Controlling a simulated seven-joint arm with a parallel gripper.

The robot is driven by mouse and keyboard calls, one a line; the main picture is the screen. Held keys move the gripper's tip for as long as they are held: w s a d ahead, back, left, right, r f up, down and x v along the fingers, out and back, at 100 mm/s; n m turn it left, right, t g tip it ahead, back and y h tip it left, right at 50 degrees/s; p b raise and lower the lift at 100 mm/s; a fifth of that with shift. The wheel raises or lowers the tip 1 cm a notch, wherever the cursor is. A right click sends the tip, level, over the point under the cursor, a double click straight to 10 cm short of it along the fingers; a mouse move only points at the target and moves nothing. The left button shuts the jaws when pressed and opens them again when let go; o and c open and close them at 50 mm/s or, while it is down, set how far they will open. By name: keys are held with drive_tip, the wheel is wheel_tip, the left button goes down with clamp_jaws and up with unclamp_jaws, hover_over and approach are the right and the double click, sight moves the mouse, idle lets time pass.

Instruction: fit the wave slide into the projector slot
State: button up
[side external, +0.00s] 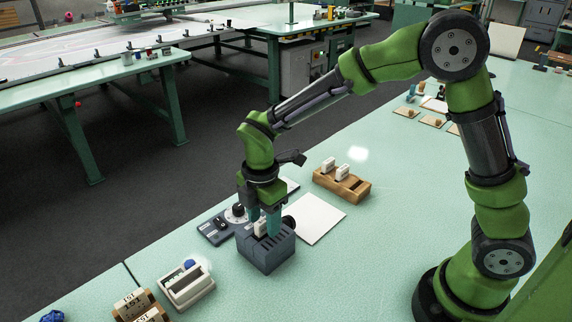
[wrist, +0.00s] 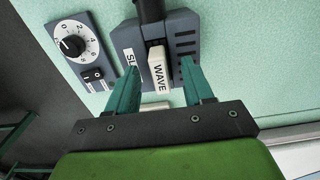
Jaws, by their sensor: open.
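The wave slide (wrist: 158,72) is a white block marked "WAVE". In the wrist view it stands at the projector's top between my fingers, and its lower end appears to be in a slot; how deep it sits is hidden. The projector (side external: 266,256) is a blue-grey box with a slotted top; it also shows in the wrist view (wrist: 185,30). My gripper (side external: 264,221) is low over the projector, pointing down. Its teal fingers are open, one on each side of the slide, with visible gaps in the wrist view (wrist: 160,68).
A dial panel (side external: 213,231) lies left of the projector, and a white sheet (side external: 321,222) lies to its right. A wooden rack (side external: 355,190) holds white slides behind. A white tray (side external: 187,292) and wooden label holders (side external: 133,305) are at front left.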

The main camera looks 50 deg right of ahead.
wheel_tip(320, 180, up, 16)
idle(0.3)
drive_tip(key=s+d+m+t+y, duration=0.1)
drive_tip(key=s+d+m+t, duration=0.2)
drive_tip(key=m, duration=0.8)
drive_tip(key=s+d+m+t+y, duration=0.1)
drive_tip(key=s+d+m+t, duration=0.3)
drive_tip(key=s+d+m, duration=0.4)
drive_tip(key=s+m, duration=0.3)
drive_tip(key=s, duration=0.1)
drive_tip(key=shift+d, duration=0.15)
